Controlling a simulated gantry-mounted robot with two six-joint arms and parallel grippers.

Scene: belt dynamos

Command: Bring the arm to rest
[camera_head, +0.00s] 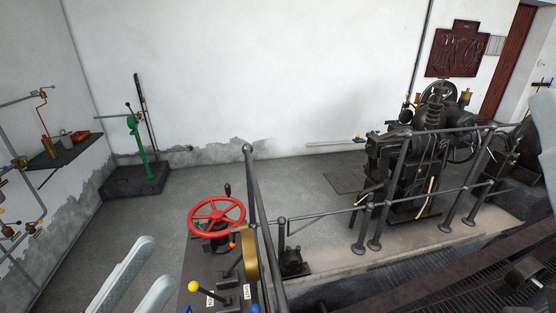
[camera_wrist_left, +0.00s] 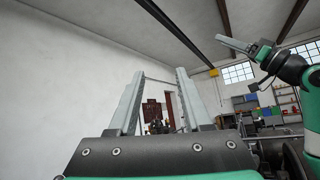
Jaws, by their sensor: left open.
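My left gripper (camera_head: 155,260) shows at the bottom left of the head view, with its two pale grey fingers apart and nothing between them. It stands left of the control stand with the red handwheel (camera_head: 217,212) and touches nothing that I can see. In the left wrist view the fingers (camera_wrist_left: 160,74) point up, spread and empty, against the white wall and ceiling. My right gripper (camera_wrist_left: 238,45) shows at the upper right of that view, raised on its green arm. I cannot tell whether its fingers are apart. A pale part of mine cuts the head view's right edge.
The control stand has a yellow-knobbed lever (camera_head: 194,287) and brass part. Grey railings (camera_head: 262,220) run beside it to the dark machine (camera_head: 425,150). A green hand pump (camera_head: 137,140) and wall shelf (camera_head: 65,152) are left. The middle floor is clear.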

